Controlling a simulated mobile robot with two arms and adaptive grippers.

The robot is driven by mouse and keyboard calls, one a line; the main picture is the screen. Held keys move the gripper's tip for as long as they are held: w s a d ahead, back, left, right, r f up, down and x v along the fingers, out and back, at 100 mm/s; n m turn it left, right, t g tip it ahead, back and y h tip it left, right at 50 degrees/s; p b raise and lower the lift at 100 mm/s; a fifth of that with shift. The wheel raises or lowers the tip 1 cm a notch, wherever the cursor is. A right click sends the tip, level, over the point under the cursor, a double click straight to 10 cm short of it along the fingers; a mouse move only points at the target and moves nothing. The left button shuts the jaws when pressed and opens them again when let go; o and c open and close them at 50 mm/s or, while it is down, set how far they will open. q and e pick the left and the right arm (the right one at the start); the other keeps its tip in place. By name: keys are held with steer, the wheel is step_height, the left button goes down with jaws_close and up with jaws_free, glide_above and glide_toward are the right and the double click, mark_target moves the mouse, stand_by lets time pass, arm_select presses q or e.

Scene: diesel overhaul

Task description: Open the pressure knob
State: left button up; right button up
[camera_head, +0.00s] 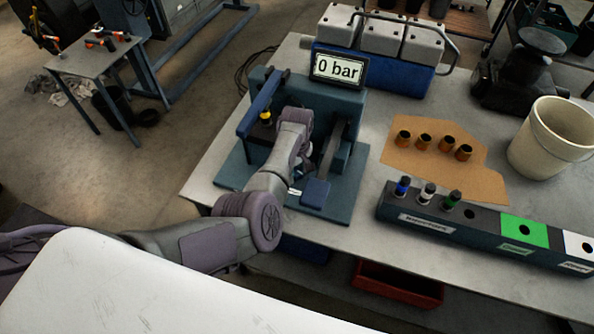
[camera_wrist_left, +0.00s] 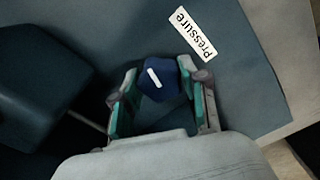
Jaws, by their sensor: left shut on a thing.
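The pressure knob (camera_wrist_left: 165,84) is dark blue with a white pointer mark, set slantwise. A white label (camera_wrist_left: 194,35) reading "Pressure" lies beside it, to the upper right in the left wrist view. My left gripper (camera_wrist_left: 158,76) has one finger on each side of the knob and is shut on it. In the head view my left arm reaches over the teal test stand (camera_head: 347,205), and its wrist hides the knob and fingertips. The display (camera_head: 338,69) on the stand reads "0 bar". My right gripper is not in view.
A blue lever (camera_head: 263,103) stands at the stand's left. On the workbench (camera_head: 390,110) to the right are a cardboard sheet (camera_head: 485,185) with several brass parts, a dark rack (camera_head: 460,226) holding nozzles, and a beige bucket (camera_head: 550,140). A red bin (camera_head: 397,285) is below.

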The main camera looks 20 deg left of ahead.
mark_target(297, 171)
arm_select(q)
steer(key=shift+w+n, duration=0.1)
steer(key=shift+n, duration=0.7)
steer(key=o, duration=1.1)
steer(key=shift+r, duration=3.8)
